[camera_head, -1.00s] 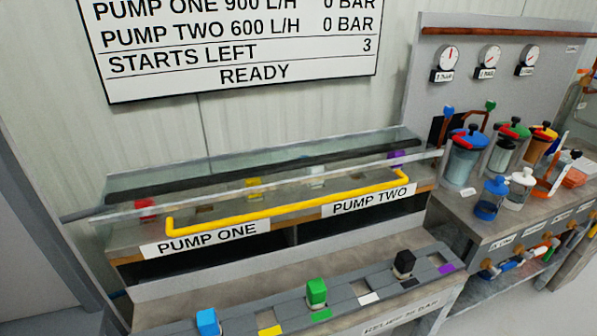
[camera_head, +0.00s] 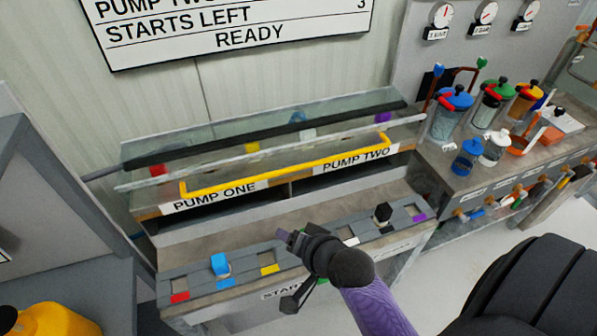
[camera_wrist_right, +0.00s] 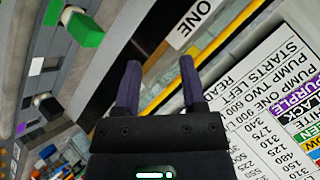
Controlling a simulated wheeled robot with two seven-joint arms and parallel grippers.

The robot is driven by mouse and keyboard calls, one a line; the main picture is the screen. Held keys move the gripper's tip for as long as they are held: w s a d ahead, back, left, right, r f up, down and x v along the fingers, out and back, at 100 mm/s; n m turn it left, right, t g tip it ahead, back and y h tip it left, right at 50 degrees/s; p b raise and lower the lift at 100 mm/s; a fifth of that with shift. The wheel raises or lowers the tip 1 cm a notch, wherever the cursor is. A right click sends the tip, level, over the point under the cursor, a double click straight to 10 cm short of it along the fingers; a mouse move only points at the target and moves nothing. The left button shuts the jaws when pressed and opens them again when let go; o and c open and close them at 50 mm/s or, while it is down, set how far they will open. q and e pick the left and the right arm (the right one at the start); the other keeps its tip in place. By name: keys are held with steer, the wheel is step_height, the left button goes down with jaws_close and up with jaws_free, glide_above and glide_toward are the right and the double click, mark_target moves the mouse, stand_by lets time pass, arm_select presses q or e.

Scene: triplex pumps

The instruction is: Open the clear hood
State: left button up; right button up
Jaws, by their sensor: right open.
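The clear hood (camera_head: 290,135) is a long see-through cover over the bench behind the PUMP ONE and PUMP TWO labels, and it lies closed. A yellow handle bar (camera_head: 285,168) runs along its front, and it also shows in the right wrist view (camera_wrist_right: 221,39). My right gripper (camera_head: 287,236) is in front of and below the bar, over the front block rail, apart from the bar. In the right wrist view its two purple fingers (camera_wrist_right: 160,84) are spread with nothing between them. My left gripper is not in view.
The front rail (camera_head: 205,283) carries a blue block (camera_head: 220,264) and a black block (camera_head: 382,213) above coloured patches. A green block (camera_wrist_right: 86,29) shows in the right wrist view. Coloured-lid jars (camera_head: 453,115) stand on the right bench. A yellow object (camera_head: 52,320) is at lower left.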

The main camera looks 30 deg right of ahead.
mark_target(298, 166)
steer(key=w+d+r+m+t+h, duration=0.3)
steer(key=w+d+m+t+h, duration=0.15)
steer(key=d+m, duration=0.5)
steer(key=shift+m, duration=0.95)
steer(key=b+x, duration=0.2)
steer(key=x, duration=0.1)
steer(key=a+b+x, duration=0.1)
steer(key=b+x, duration=0.1)
steer(key=x, duration=0.1)
steer(key=b+x, duration=0.2)
steer(key=x, duration=0.1)
steer(key=shift+w+a+f+b, duration=0.2)
steer(key=shift+w+b, duration=0.1)
steer(key=shift+w+r, duration=0.15)
steer(key=shift+w, duration=0.15)
jaws_close()
